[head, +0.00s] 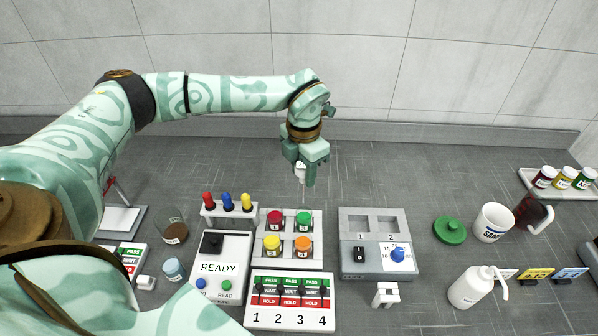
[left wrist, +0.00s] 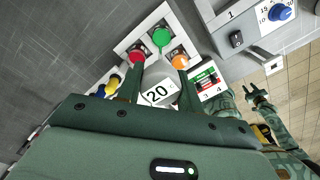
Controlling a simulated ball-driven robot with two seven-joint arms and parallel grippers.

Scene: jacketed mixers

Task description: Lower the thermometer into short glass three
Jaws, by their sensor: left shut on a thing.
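My left gripper (head: 305,178) is shut on the white thermometer (head: 300,170), high behind the white rack (head: 271,258). In the left wrist view, the thermometer (left wrist: 158,92) shows "20" between the fingers; its lower end is hidden. The rack holds short glasses with red (head: 274,217), green (head: 304,218), yellow (head: 272,242) and orange (head: 303,243) tops. They carry no readable numbers, so I cannot tell which is three. The thermometer is apart from them. My right gripper (left wrist: 256,94) shows small in the left wrist view, its fingers apart and empty.
A panel numbered 1 to 4 (head: 290,318) stands before the rack, a READY box (head: 219,267) left of it. A grey two-bay unit (head: 379,262) stands to its right. The bench behind the rack is clear.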

